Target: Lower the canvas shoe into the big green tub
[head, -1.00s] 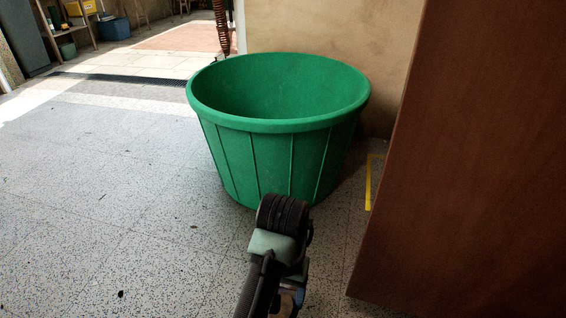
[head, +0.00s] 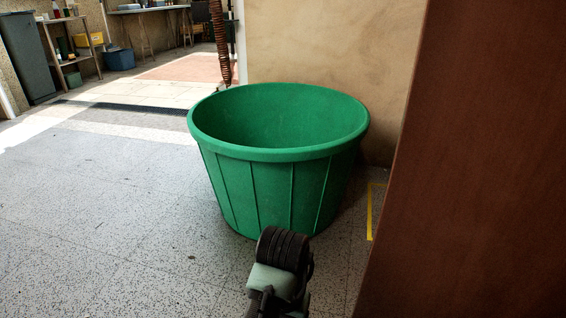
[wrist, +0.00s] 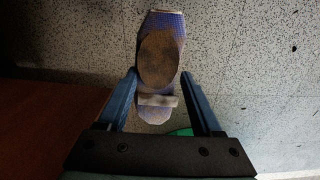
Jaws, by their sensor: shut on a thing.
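The big green tub (head: 275,155) stands upright on the floor in the middle of the head view. The part of its inside that shows is bare. The canvas shoe (wrist: 160,60), blue-purple with a worn brown patch, is between the two fingers of my gripper (wrist: 160,78) in the wrist view. My gripper is shut on it, and the shoe sticks out past the fingertips over speckled floor. A small piece of the tub (wrist: 182,132) shows behind the gripper. The shoe and gripper fingers are not visible in the head view, where my arm is in front of the tub.
A large brown panel (head: 475,160) fills the right side, close to the tub. A tan wall (head: 320,45) stands behind the tub. The speckled floor (head: 90,220) to the left is clear. A shelf (head: 70,50) and a blue bin (head: 120,59) are far back left.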

